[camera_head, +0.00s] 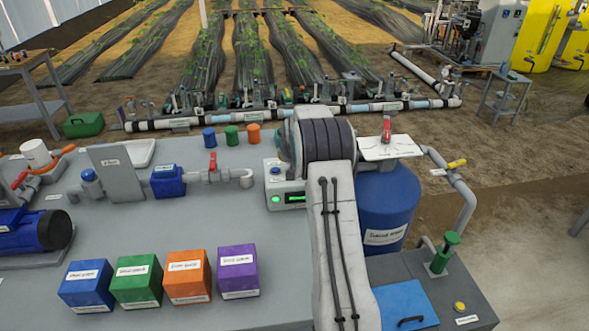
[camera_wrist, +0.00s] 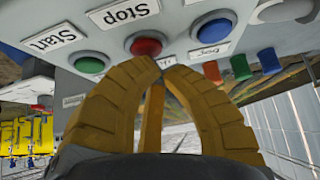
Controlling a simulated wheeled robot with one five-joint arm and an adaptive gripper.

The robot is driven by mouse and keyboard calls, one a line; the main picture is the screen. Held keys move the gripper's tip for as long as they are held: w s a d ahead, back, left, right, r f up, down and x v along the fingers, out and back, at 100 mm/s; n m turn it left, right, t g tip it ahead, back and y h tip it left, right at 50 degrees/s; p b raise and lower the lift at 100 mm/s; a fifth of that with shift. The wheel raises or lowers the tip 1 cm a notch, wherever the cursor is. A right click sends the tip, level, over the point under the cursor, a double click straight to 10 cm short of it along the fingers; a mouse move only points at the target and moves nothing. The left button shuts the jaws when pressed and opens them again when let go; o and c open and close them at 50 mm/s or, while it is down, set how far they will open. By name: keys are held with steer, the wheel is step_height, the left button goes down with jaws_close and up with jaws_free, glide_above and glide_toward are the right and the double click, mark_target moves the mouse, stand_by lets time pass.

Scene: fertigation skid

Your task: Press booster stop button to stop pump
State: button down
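The red stop button (camera_wrist: 146,46), under a "Stop" label (camera_wrist: 124,11), sits on a grey panel at the top middle of the wrist view. The green start button (camera_wrist: 90,63) with its "Start" label (camera_wrist: 51,40) is to its left. My gripper (camera_wrist: 160,68) shows yellow fingers that meet at their tips, with nothing between them. The tips are just below the red button in the picture; I cannot tell whether they touch it. In the head view my arm hides the gripper and the red button; part of the control box (camera_head: 287,186) shows left of the arm.
A blue button (camera_wrist: 212,30) is right of the red one. In the head view a blue tank (camera_head: 386,205) stands right of my arm. Coloured boxes (camera_head: 187,277) and pipe fittings (camera_head: 208,175) stand on the grey bench; its middle is mostly clear.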

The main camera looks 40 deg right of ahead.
steer(key=shift+f+b, duration=0.4)
stand_by(0.9)
steer(key=shift+r, duration=0.15)
steer(key=shift+r+p, duration=0.45)
steer(key=shift+r, duration=0.2)
steer(key=shift+r+p, duration=1.6)
steer(key=shift+r, duration=0.9)
